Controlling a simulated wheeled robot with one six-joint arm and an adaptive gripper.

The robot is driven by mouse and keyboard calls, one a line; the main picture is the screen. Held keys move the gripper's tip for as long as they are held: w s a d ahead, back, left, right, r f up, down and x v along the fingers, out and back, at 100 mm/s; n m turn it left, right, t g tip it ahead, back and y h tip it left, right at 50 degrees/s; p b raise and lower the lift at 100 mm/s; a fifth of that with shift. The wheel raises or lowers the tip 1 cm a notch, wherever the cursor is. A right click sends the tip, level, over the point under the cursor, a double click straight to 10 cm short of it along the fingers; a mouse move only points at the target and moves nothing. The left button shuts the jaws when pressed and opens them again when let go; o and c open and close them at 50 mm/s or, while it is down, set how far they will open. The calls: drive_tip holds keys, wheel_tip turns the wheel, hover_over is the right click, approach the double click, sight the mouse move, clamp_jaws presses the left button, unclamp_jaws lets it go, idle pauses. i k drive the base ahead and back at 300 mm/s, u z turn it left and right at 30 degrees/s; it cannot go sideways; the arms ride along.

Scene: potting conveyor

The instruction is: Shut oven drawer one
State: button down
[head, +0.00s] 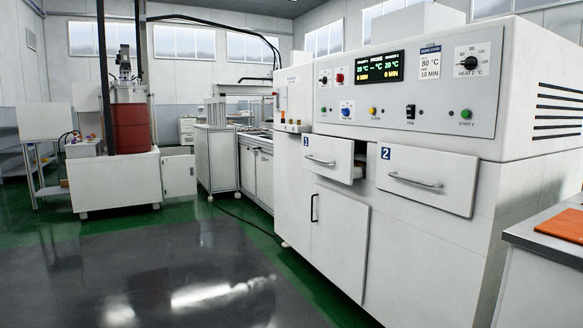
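Oven drawer one (330,154), a white front with a blue "1" label and a bar handle (320,161), is on the left of the oven's two drawers. It stands out from the oven (440,118), and a dark gap with a bit of the inside shows past its right edge. What lies inside is mostly hidden. Drawer two (430,178), with a blue "2" label and a bar handle, is to its right and looks shut. My gripper is not in view.
The grey floor (150,270) in front of the oven is clear. A cupboard door (338,237) with a dark handle is below drawer one. An orange mat (562,224) lies on a bench at the right edge. A machine with a red drum (133,127) stands back left.

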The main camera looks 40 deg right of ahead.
sight(333, 158)
drive_tip(key=u, duration=0.15)
drive_tip(key=i, duration=1.05)
drive_tip(key=z, duration=0.5)
drive_tip(key=i, duration=0.95)
drive_tip(key=z, duration=1)
